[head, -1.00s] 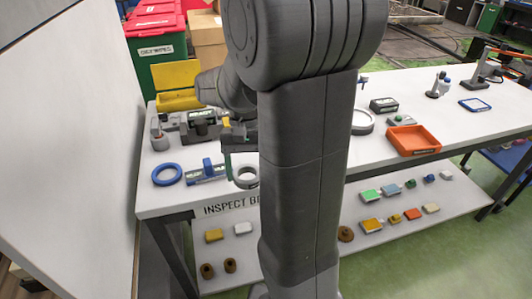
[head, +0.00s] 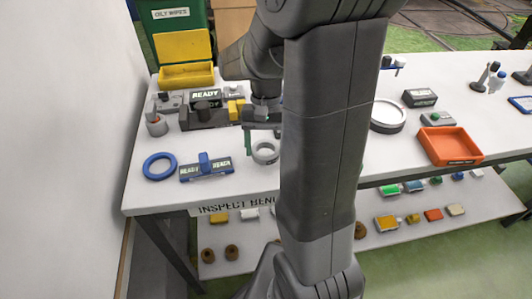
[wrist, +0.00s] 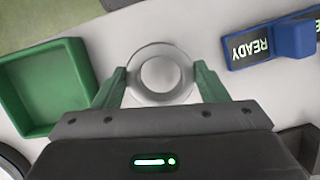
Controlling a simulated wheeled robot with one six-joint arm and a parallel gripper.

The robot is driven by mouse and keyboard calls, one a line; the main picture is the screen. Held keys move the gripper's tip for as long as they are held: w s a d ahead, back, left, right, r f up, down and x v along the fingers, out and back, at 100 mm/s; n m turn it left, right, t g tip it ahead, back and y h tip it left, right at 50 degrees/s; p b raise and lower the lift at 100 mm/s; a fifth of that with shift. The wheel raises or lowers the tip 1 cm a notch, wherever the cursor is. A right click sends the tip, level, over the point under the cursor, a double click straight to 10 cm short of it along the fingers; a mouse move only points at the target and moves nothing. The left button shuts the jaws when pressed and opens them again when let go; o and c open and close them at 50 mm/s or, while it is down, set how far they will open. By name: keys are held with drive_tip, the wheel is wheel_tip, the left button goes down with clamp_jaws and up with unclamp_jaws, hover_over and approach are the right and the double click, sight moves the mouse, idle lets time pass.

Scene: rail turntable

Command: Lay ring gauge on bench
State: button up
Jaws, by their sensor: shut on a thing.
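The ring gauge is a pale grey ring, seen in the head view (head: 265,160) over the front left part of the white bench (head: 222,205). In the wrist view the ring gauge (wrist: 160,48) lies between two green fingers, one on each side. My gripper (wrist: 160,72) is shut on it. In the head view my gripper (head: 262,143) is partly covered by my own arm. The ring looks flat and close to the bench top; I cannot tell whether it touches it.
A blue READY fixture (head: 207,173) and a blue ring (head: 160,166) are to the left. Dark READY fixtures (head: 205,110) stand behind. A green tray (wrist: 48,128) is close by in the wrist view. An orange tray (head: 450,147) is at right. Bare bench surrounds the ring.

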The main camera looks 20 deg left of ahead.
sight(266, 140)
drive_tip(key=shift+f, duration=1.5)
drive_tip(key=shift+f, duration=0.15)
drive_tip(key=o, duration=1.1)
drive_tip(key=v, duration=1.2)
drive_tip(key=shift+w+p, duration=0.1)
drive_tip(key=shift+p, duration=0.3)
